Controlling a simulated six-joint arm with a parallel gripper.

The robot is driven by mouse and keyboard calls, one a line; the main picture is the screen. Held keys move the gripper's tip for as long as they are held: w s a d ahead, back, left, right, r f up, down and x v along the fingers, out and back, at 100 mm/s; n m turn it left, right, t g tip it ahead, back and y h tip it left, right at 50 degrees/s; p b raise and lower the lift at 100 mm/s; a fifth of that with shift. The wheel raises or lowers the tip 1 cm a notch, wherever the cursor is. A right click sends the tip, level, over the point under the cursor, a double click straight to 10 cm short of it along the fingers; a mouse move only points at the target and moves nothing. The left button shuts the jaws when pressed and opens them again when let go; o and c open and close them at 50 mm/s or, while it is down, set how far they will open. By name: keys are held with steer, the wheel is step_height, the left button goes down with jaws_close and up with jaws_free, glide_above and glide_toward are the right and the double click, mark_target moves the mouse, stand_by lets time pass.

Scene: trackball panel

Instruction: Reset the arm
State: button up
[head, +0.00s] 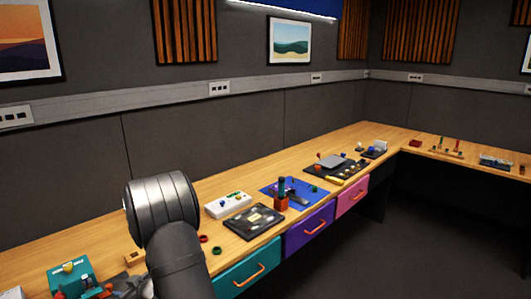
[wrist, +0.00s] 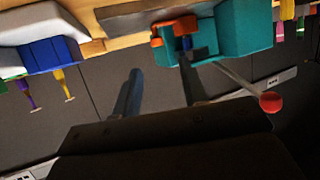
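My gripper (wrist: 160,88) shows in the wrist view as two dark fingers standing apart, with a gap between them. Nothing is visibly held. A teal box (wrist: 243,30) with orange-red parts is close beyond the right finger, which overlaps it in the picture. I cannot tell whether they touch. A thin rod with a red ball (wrist: 270,102) sticks out near that finger. In the head view the teal box (head: 66,273) sits at the lower left of the bench, and my arm's thick grey links hide most of the gripper. I cannot pick out a trackball.
The wooden bench (head: 330,145) runs to the back corner and turns right. Beside my arm are a white button box (head: 228,204), a black panel (head: 255,222), a blue mat (head: 315,193) and a red block (head: 281,203). Drawers (head: 250,268) with orange handles face the open floor.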

mark_target(109, 286)
steer(key=x, duration=0.8)
steer(key=shift+w+a, duration=0.1)
steer(key=shift+w, duration=0.05)
